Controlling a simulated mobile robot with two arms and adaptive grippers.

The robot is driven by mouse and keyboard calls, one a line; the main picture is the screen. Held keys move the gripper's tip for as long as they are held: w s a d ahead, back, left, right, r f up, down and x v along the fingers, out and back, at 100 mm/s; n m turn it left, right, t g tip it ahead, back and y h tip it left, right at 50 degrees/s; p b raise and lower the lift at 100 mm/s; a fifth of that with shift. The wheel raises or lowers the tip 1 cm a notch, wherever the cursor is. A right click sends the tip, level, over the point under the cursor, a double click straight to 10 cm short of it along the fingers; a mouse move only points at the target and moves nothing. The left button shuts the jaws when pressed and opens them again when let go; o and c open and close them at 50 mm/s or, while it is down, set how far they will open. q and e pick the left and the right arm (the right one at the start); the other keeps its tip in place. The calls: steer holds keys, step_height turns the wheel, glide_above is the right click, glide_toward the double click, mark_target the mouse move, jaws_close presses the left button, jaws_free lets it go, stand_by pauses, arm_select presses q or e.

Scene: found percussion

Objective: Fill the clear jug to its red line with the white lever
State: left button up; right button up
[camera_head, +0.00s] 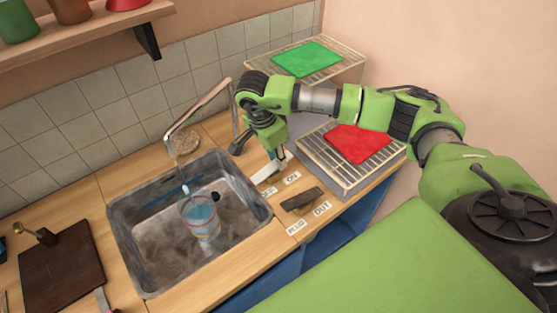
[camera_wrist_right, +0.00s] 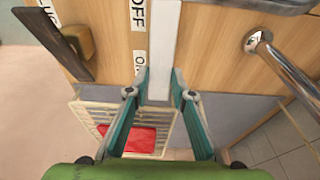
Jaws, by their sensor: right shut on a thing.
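The clear jug (camera_head: 201,225) stands in the metal sink, with bluish water inside and a reddish line around its upper part. I cannot tell exactly how the water level sits against the line. A small pale streak above the jug's rim may be running water. The white lever (camera_head: 268,173) lies on the counter right of the sink, beside the ON and OFF labels; it also shows in the wrist view (camera_wrist_right: 163,50). My right gripper (camera_head: 279,150) is shut on the lever's near end, its fingertips (camera_wrist_right: 159,88) on either side. My left gripper is out of view.
The sink (camera_head: 130,245) has a curved tap (camera_head: 200,108) behind it. A dark lever (camera_head: 302,198) sits by the PLUG and OUT labels. A rack with a red cloth (camera_head: 358,144) stands to the right, and a dark board (camera_head: 62,272) lies left.

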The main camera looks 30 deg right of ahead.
mark_target(265, 172)
steer(key=shift+a+f+h, duration=0.1)
steer(key=shift+a+h, duration=0.1)
steer(key=shift+h, duration=0.1)
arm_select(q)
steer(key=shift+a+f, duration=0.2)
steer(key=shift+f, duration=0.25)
arm_select(e)
steer(key=shift+d, duration=0.1)
steer(key=o, duration=1.1)
steer(key=shift+r, duration=0.2)
steer(key=v, duration=1.2)
steer(key=shift+a, duration=0.25)
steer(key=shift+f, duration=0.1)
